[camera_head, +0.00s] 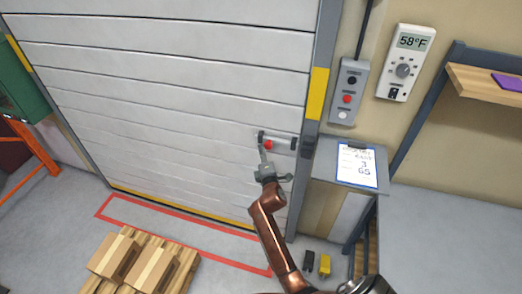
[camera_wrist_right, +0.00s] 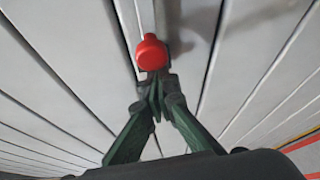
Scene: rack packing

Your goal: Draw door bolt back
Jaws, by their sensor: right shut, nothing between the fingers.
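The roller door (camera_head: 170,75) has a grey bolt (camera_head: 284,142) mounted low near its right edge, beside the door frame. The bolt's red knob (camera_head: 268,145) sits toward the left part of its rail. In the right wrist view the red knob (camera_wrist_right: 151,53) stands just beyond my fingertips. My right gripper (camera_head: 264,158) reaches up to the knob from below. Its fingers (camera_wrist_right: 157,88) are shut with nothing between them; whether the tips touch the knob is hard to tell. My left gripper is out of view.
A control box (camera_head: 347,92) and a thermostat (camera_head: 406,62) hang on the wall at the right. A grey cabinet with a clipboard (camera_head: 357,166) stands right of the bolt. Boxes (camera_head: 152,268) on a pallet stand on the floor at lower left, near a red floor outline (camera_head: 180,237).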

